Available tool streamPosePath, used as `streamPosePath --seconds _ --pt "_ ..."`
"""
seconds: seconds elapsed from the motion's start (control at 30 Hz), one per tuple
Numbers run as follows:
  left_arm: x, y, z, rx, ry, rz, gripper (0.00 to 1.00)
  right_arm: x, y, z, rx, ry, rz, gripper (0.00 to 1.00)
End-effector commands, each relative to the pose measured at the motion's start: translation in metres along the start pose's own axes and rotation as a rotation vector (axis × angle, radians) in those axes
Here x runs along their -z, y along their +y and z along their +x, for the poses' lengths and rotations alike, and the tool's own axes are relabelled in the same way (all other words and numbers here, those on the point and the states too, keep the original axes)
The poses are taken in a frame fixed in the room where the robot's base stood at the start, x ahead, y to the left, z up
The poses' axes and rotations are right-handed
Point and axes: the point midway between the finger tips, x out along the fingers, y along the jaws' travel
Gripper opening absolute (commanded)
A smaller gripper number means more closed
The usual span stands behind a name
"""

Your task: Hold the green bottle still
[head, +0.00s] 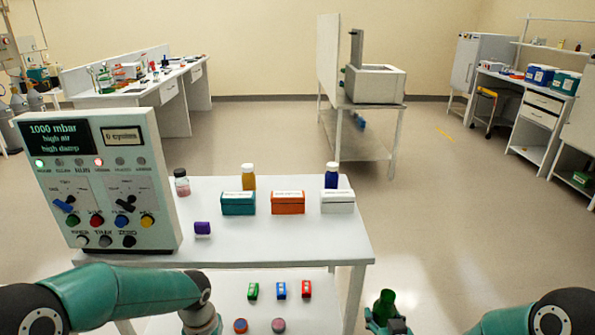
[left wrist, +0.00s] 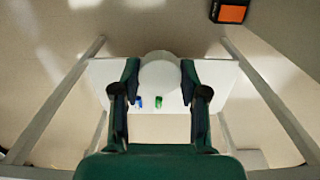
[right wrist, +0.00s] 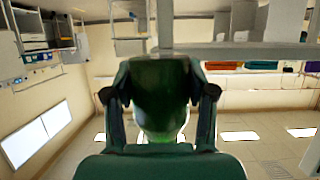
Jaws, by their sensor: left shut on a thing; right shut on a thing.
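The green bottle (head: 386,304) stands out of my right gripper (head: 388,324) at the bottom of the head view, right of the table. In the right wrist view the green bottle (right wrist: 160,92) is between both fingers of my right gripper (right wrist: 160,105), which is shut on it. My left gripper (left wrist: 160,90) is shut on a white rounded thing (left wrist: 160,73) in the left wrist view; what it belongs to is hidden. In the head view my left arm reaches the bottom edge and its fingers are not visible.
The white table (head: 265,235) carries a control panel (head: 100,180), a teal box (head: 238,206), an orange box (head: 288,206), a white box (head: 338,205) and several bottles. Small coloured boxes and round pieces lie on its lower shelf (head: 330,325). The floor (head: 460,240) to the right is clear.

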Motion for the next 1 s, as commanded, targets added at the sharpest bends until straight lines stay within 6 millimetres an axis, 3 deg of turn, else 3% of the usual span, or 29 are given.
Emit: streamPosePath --seconds 0.67,0.87,1.0 --pt "-0.001 0.001 0.000 0.000 -0.001 0.004 0.30 -0.002 -0.004 -0.002 0.013 -0.002 -0.006 0.00" --pt "-0.001 0.001 0.000 0.000 -0.001 0.003 0.30 -0.012 -0.032 -0.016 0.124 -0.004 -0.051 0.00" --pt "-0.001 0.001 0.000 0.000 -0.001 0.003 0.30 -0.022 -0.064 -0.031 0.253 -0.005 -0.104 0.00"
